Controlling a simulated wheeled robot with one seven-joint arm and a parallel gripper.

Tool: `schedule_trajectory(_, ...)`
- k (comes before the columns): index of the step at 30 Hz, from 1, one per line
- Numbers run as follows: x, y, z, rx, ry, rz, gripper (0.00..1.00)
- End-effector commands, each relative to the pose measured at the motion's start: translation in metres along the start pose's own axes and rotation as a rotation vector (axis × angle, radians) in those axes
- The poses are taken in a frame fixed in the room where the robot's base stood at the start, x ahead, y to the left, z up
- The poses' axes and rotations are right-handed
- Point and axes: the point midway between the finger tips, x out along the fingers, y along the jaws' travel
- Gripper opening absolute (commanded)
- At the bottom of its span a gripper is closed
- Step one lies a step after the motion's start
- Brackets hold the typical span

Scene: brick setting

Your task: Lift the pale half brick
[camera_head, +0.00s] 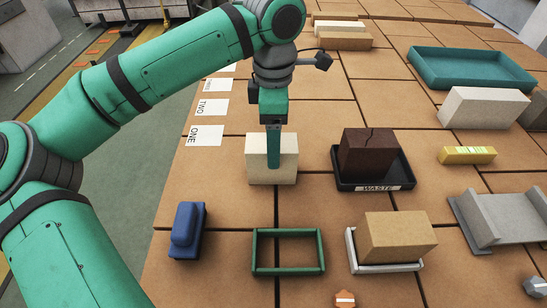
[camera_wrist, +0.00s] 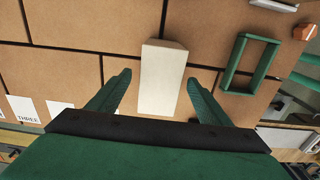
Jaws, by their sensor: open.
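The pale half brick (camera_head: 257,164) is a cream block on the brown tiled worktop, near the middle of the head view. My gripper (camera_head: 273,163) points down over it, and its finger hides part of the brick. In the wrist view the pale half brick (camera_wrist: 163,65) shows between the two spread green fingers, with a gap on each side. The gripper is open and holds nothing. I cannot tell exactly how far the fingertips are above the worktop.
A black WASTE tray (camera_head: 374,187) with a dark cracked brick (camera_head: 368,153) stands right of the brick. In front are a green frame (camera_head: 288,273), a blue tool (camera_head: 187,230) and a tan brick (camera_head: 397,236) on a pale tray. Number cards (camera_head: 204,135) lie left.

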Motion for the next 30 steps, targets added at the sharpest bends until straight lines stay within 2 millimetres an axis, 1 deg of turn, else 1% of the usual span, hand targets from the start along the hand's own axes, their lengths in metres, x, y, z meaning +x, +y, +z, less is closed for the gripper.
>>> schedule_trajectory(1, 0.007, 0.000, -0.002, -0.003, -0.001, -0.003, 0.72)
schedule_trajectory(7, 0.035, 0.000, -0.004, -0.006, -0.002, -0.002, 0.72)
schedule_trajectory(10, 0.041, 0.000, -0.002, -0.005, -0.002, -0.001, 0.72)
schedule_trajectory(15, 0.041, 0.000, -0.001, -0.002, -0.001, 0.000, 0.72)
schedule_trajectory(16, 0.041, 0.000, -0.001, -0.002, -0.001, 0.000, 0.69)
schedule_trajectory(17, 0.041, 0.000, -0.001, -0.002, -0.001, 0.000, 0.62)
schedule_trajectory(18, 0.041, 0.000, -0.001, -0.002, -0.001, 0.000, 0.53)
schedule_trajectory(20, 0.041, 0.000, 0.000, -0.002, -0.001, 0.000, 0.38)
schedule_trajectory(21, 0.041, 0.000, 0.000, -0.001, -0.001, 0.000, 0.29)
schedule_trajectory(24, 0.040, 0.000, 0.000, -0.001, -0.001, 0.001, 0.07)
schedule_trajectory(30, 0.040, 0.000, -0.001, -0.002, -0.001, 0.001, 0.08)
